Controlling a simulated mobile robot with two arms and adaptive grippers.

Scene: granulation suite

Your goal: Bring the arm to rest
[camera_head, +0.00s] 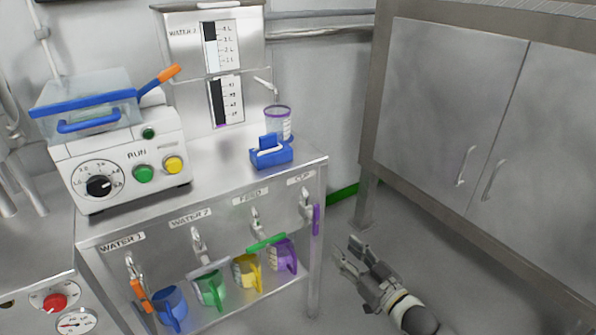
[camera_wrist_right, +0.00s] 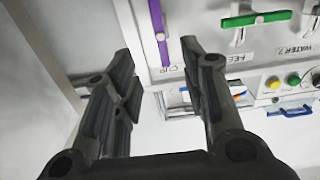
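My right gripper (camera_head: 350,252) hangs over the floor at the right of the steel bench, in front of the grey cabinet. In the right wrist view its two fingers (camera_wrist_right: 155,65) are spread apart with nothing between them. The gripper is apart from the bench and its valve handles. My right arm comes in from the lower right of the head view. My left gripper and left arm are not in view.
The steel bench (camera_head: 222,165) carries a RUN machine (camera_head: 122,160), a blue holder (camera_head: 271,152) and a clear cup (camera_head: 278,122). Coloured jugs stand below its valves. The purple valve handle (camera_head: 316,219) sticks out nearest my gripper. Cabinet doors (camera_head: 450,100) are shut. Floor between is clear.

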